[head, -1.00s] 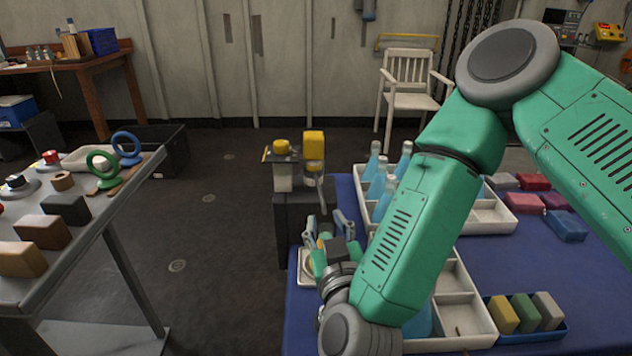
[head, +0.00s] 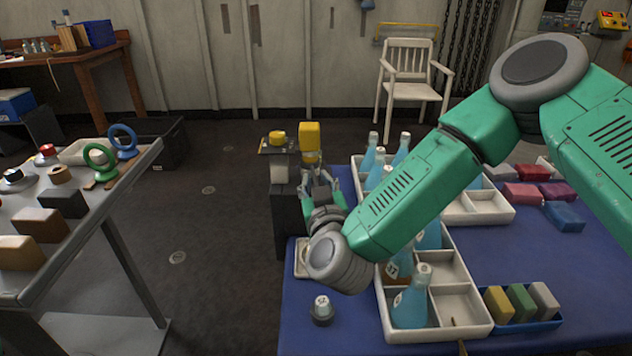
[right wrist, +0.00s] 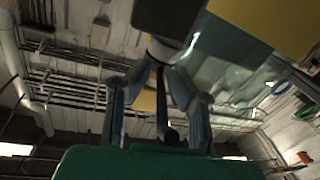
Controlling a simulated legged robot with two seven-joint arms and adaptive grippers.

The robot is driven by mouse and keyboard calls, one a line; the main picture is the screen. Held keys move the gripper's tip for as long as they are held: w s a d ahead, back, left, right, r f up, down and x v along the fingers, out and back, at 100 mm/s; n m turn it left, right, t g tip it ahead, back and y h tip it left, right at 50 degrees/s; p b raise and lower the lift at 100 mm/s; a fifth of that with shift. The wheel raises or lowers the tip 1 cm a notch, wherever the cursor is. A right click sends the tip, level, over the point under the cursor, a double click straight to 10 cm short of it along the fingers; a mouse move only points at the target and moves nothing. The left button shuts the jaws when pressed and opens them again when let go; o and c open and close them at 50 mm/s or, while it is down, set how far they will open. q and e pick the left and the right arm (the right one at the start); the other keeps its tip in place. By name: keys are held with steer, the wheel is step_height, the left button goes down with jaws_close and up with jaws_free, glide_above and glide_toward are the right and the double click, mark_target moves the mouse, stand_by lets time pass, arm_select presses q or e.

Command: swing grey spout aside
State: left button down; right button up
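A dispenser with a yellow block (head: 310,137) on top and a yellow knob (head: 277,138) beside it stands on a dark pedestal (head: 288,215) beyond the blue table. I cannot clearly pick out the grey spout; the lower part of the dispenser is partly behind my right gripper. My right gripper (head: 321,178) is just in front of the dispenser, below the yellow block, fingers apart. In the right wrist view the two fingers (right wrist: 163,80) reach up towards a dark block (right wrist: 168,14) with a pale part under it. Contact cannot be told.
A white divided crate (head: 462,331) with blue bottles stands on the blue table (head: 545,250), under my right forearm. A small white-topped piece (head: 321,308) stands left of it. A grey side table (head: 100,215) is at left, with open floor between.

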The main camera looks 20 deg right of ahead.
jaws_close()
steer(key=n+y, duration=0.1)
steer(key=y, duration=0.1)
steer(key=d+n+y+p, duration=0.1)
steer(key=n+y, duration=0.1)
steer(key=shift+d+y+p, duration=0.2)
steer(key=shift+y+p, duration=0.1)
steer(key=shift+y, duration=0.1)
steer(key=o, duration=0.5)
jaws_free()
steer(key=s+d, duration=0.1)
steer(key=s, duration=0.6)
steer(key=shift+s, duration=0.2)
